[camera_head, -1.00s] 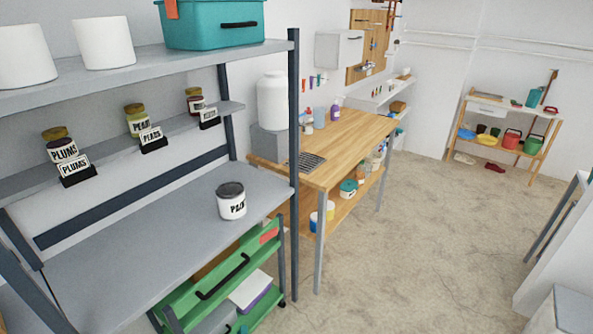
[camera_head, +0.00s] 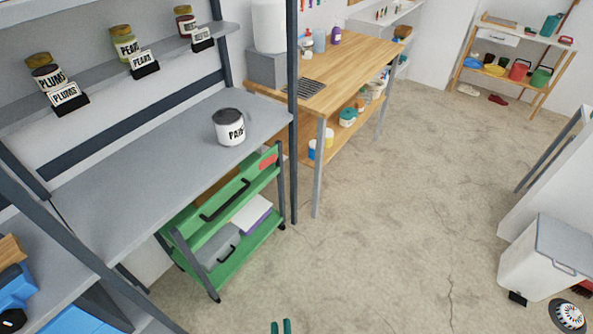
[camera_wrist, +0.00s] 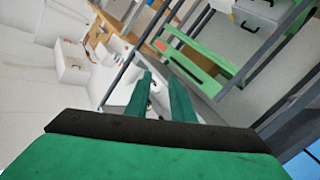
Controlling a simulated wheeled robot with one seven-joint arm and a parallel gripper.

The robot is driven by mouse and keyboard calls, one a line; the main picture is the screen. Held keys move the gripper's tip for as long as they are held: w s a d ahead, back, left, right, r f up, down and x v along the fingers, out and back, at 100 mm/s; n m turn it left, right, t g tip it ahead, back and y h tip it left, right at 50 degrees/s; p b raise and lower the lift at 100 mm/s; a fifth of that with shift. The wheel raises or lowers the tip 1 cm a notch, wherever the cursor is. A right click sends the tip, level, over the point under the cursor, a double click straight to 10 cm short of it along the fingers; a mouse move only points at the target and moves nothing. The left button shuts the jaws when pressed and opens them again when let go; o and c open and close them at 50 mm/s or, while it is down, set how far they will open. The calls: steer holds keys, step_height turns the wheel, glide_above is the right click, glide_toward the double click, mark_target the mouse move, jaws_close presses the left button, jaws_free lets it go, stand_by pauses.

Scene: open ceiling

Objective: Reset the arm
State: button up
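My gripper (camera_head: 281,326) shows at the bottom edge of the head view as two green fingertips with a gap between them. In the wrist view my gripper (camera_wrist: 162,98) has its two green fingers apart with nothing between them. It is in free air over the floor, in front of the shelving and the green cart. The rest of my arm is out of the head view.
A wooden workbench (camera_head: 345,62) is behind. A white bin (camera_head: 545,258) stands at right. The middle floor (camera_head: 400,190) is clear.

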steer(key=s+d+r+m+g, duration=0.1)
steer(key=s+d+r+m, duration=0.1)
steer(key=s+r, duration=0.4)
steer(key=s+d+r+m+h, duration=0.1)
steer(key=s+d+r+m, duration=0.1)
steer(key=s+r+m, duration=0.2)
step_height(320, 180, up, 2)
steer(key=s, duration=0.2)
steer(key=shift+s+r+m+g, duration=0.25)
steer(key=shift+s+m+g, duration=0.05)
steer(key=shift+s+g, duration=0.1)
steer(key=shift+d, duration=0.1)
steer(key=shift+c, duration=0.4)
stand_by(0.8)
jaws_close()
steer(key=shift+w, duration=0.15)
